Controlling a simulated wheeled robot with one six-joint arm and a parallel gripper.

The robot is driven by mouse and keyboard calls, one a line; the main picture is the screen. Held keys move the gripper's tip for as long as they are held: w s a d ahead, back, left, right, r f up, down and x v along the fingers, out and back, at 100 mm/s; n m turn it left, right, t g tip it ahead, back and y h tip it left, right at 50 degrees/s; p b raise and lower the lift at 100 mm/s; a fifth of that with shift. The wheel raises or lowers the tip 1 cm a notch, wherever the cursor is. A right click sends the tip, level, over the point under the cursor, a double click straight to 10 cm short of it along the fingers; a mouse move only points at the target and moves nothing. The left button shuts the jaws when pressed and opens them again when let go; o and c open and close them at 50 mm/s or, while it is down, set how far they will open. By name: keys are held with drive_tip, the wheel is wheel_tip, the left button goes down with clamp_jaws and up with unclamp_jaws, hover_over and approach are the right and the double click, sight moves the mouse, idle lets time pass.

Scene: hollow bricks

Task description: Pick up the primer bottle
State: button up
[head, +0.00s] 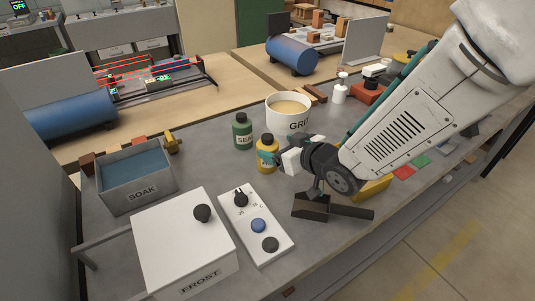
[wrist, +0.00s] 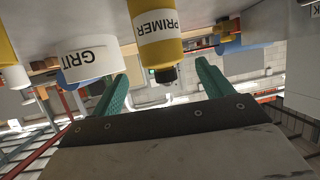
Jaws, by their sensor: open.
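The primer bottle (wrist: 157,30) is yellow with a white PRIMER label and a black cap; the wrist view shows it upside down. In the head view, the yellow bottle (head: 266,160) stands upright on the grey bench, partly covered by my gripper. My gripper (head: 277,159) is close by on its right side. In the wrist view, the two green fingers of my gripper (wrist: 162,78) are spread wide with nothing held. The black cap appears between the fingertips there; whether a finger touches the bottle I cannot tell.
A green bottle (head: 242,131) and the white GRIT tub (head: 289,117) stand close behind the bottle. A control box (head: 256,225), FROST box (head: 180,245), SOAK tub (head: 138,190) and dark-headed tool (head: 312,207) lie nearer. A white pump bottle (head: 340,92) stands further right.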

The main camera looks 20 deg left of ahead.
sight(263, 142)
drive_tip(key=x, duration=0.7)
drive_tip(key=shift+s+a, duration=0.1)
drive_tip(key=shift+a, duration=0.15)
drive_tip(key=shift+r, duration=0.1)
drive_tip(key=c, duration=1.2)
drive_tip(key=shift+c, duration=0.2)
